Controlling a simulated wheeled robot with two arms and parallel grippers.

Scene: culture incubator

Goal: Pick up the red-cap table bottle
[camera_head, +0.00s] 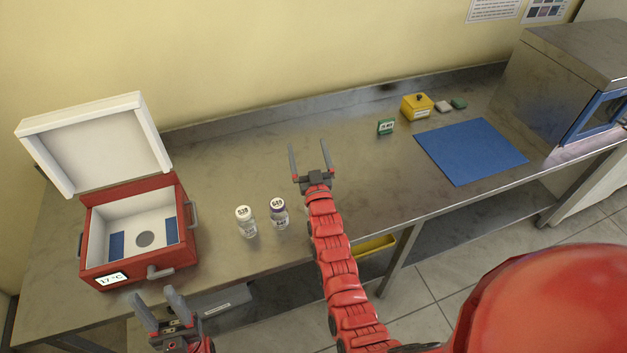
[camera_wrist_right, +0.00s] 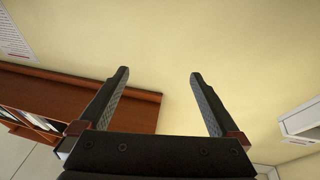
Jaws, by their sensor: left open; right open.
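Two small labelled bottles stand upright on the steel bench, side by side and apart. I cannot make out a red cap on either. My right gripper (camera_head: 308,146) is open and empty above the bench, beyond and to the right of the bottles. In the right wrist view its open fingers (camera_wrist_right: 158,73) have only wall and furniture behind them. My left gripper (camera_head: 154,294) is open and empty at the bench's front edge, below the red incubator box.
The red incubator box (camera_head: 187,245) stands open at left, its white lid (camera_head: 95,145) raised. At right are a blue mat (camera_head: 470,150), a yellow box (camera_head: 416,107), a green timer-like block (camera_head: 386,127) and a steel cabinet (camera_head: 560,75). The bench middle is clear.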

